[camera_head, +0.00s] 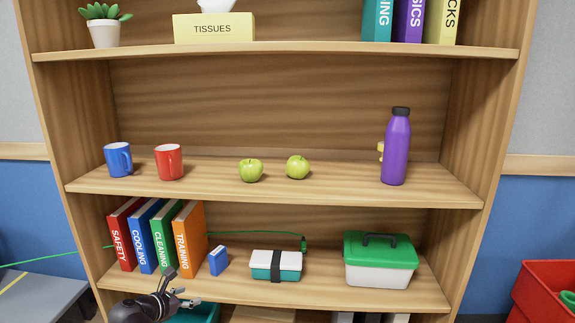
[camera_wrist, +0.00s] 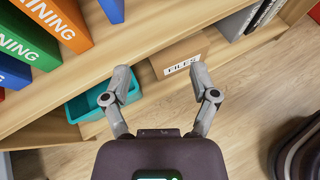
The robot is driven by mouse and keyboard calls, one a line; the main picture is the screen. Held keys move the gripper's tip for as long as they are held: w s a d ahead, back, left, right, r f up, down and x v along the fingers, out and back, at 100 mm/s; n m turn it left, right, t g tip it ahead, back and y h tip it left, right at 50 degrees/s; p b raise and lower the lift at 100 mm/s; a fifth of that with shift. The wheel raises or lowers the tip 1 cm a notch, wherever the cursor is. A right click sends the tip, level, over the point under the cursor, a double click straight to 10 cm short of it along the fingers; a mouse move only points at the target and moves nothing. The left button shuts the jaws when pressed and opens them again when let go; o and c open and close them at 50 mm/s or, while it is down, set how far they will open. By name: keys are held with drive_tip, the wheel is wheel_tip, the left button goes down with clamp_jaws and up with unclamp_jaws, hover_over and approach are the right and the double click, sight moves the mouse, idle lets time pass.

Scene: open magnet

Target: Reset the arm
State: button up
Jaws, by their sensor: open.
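My gripper (camera_head: 165,288) is at the lower left of the head view, in front of the shelf with the binders. In the wrist view my gripper (camera_wrist: 160,82) has its two fingers spread apart with nothing between them. Beyond the fingers are the edge of a wooden shelf (camera_wrist: 150,50), a teal bin (camera_wrist: 88,103) and a box labelled FILES (camera_wrist: 178,62). The fingers appear apart from these things. Most of my arm is outside the head view.
The shelf near my gripper holds several binders (camera_head: 188,243), a small blue box (camera_head: 218,260), a lunch box (camera_head: 276,265) and a green-lidded box (camera_head: 379,260). Above stand mugs (camera_head: 168,162), apples (camera_head: 251,171) and a purple bottle (camera_head: 396,150). A red bin (camera_head: 545,295) is at right.

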drive_tip(key=w+d+f+m+g+p, duration=0.1)
drive_tip(key=d+f+m+g, duration=0.25)
drive_tip(key=d+m, duration=0.65)
drive_tip(key=d+f+m+g, duration=0.3)
drive_tip(key=d+g, duration=0.1)
drive_tip(key=d, duration=1.1)
drive_tip(key=s+d+f+m+g+y+p, duration=0.1)
drive_tip(key=s+d+m+g+y, duration=0.15)
drive_tip(key=s+d+m, duration=0.45)
drive_tip(key=s+d+f+m+g+y, duration=0.15)
drive_tip(key=d+m+y, duration=0.25)
drive_tip(key=d+m, duration=0.65)
wheel_tip(320, 180, up, 38)
drive_tip(key=d+n+p, duration=0.1)
drive_tip(key=d+p, duration=0.1)
drive_tip(key=p, duration=3.6)
drive_tip(key=shift+s+r, duration=0.2)
drive_tip(key=shift+s, duration=0.1)
